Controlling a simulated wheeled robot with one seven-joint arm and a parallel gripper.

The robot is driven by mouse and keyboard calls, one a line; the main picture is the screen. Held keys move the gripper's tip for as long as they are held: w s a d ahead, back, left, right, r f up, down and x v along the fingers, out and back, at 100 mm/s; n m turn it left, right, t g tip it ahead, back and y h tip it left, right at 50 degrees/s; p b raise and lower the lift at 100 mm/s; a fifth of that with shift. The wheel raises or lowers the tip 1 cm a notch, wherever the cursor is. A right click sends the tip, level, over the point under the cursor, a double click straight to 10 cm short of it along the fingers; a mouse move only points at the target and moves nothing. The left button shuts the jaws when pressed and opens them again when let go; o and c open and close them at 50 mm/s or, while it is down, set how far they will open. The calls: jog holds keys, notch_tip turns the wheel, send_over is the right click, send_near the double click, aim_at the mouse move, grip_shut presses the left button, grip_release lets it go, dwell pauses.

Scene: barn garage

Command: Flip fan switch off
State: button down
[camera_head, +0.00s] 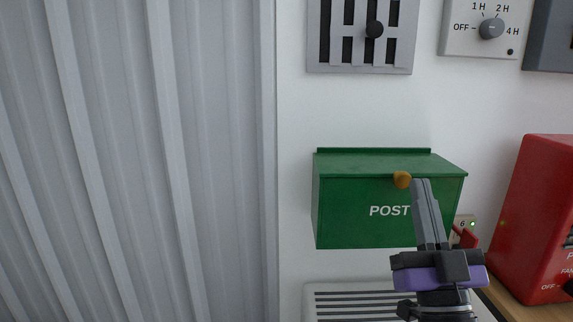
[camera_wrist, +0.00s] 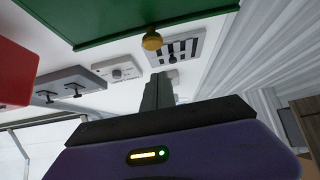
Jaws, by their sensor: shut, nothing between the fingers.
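The red box (camera_head: 527,205) stands at the right edge of the head view, partly cut off. Its face carries partly visible lettering with "FAN" and "OFF", and a dark knob (camera_head: 569,287) sits at the frame edge beside "OFF". Which way the switch points cannot be told. A red surface (camera_wrist: 15,65) also shows at the left of the wrist view. My gripper (camera_head: 421,184) is shut and empty, pointing up in front of the green POST box (camera_head: 345,205), left of the red box. Its closed fingers show in the wrist view (camera_wrist: 158,88).
The POST box has a brass knob (camera_head: 402,180) close to my fingertips; contact cannot be told. A small unit with a green light (camera_head: 473,223) is behind my gripper. A timer dial (camera_head: 491,28) and slotted vent plate (camera_head: 325,60) are higher up. A wooden surface (camera_head: 505,303) lies below the red box.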

jog(key=s+f+g, duration=0.5)
jog(key=s+f, duration=1.1)
jog(key=f, duration=0.5)
jog(key=s+f+g, duration=0.3)
jog(key=s+f, duration=0.3)
jog(key=s, duration=0.5)
jog(key=s+f+g, duration=0.4)
jog(key=s+f, duration=0.1)
jog(key=s, duration=0.7)
jog(key=shift+f, duration=0.35)
